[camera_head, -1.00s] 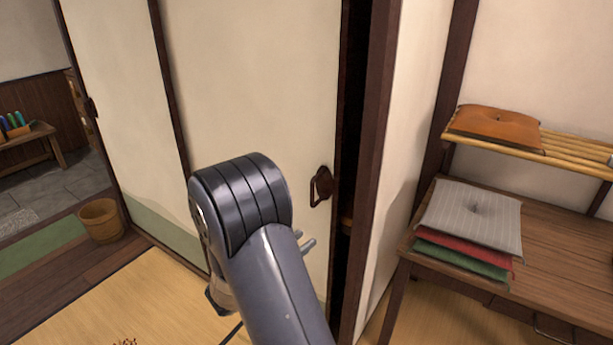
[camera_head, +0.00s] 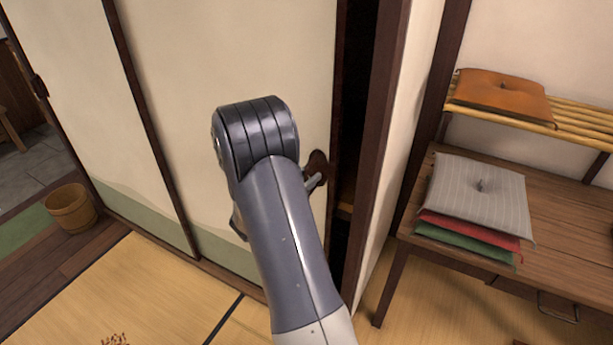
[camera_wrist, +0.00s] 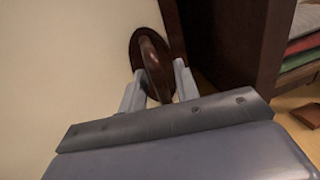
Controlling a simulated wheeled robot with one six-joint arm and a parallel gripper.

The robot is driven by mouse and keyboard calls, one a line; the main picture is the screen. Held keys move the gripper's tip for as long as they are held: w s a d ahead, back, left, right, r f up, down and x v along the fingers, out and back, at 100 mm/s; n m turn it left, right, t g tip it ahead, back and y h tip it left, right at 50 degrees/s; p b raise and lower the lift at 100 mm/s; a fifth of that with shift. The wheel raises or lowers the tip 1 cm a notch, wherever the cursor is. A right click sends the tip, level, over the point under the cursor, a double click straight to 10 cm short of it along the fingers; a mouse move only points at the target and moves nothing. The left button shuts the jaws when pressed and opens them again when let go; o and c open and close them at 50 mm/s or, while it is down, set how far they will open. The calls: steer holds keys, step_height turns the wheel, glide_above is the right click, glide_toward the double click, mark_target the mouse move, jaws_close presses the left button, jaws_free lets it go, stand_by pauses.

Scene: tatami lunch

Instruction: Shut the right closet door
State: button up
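The right closet door (camera_head: 225,55) is a cream sliding panel with a green lower band and dark frame. A dark gap (camera_head: 352,110) stands open between its right edge and the dark post (camera_head: 387,125). Its brown handle (camera_head: 318,165) is near that edge, partly hidden by my arm in the head view. In the wrist view the handle (camera_wrist: 152,65) is a loop on an oval plate. My gripper (camera_wrist: 160,90) is open, with one finger on each side of the loop. Whether the fingers touch it is unclear.
A wooden desk (camera_head: 560,235) with stacked cushions (camera_head: 480,195) stands right of the post. An orange cushion (camera_head: 500,95) lies on a slatted shelf (camera_head: 575,115). Another closet panel (camera_head: 75,90) and a wooden bucket (camera_head: 70,208) are at left. Tatami floor (camera_head: 130,295) lies in front.

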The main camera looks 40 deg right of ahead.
steer(key=shift+c, duration=0.5)
jaws_close()
steer(key=shift+s, duration=0.1)
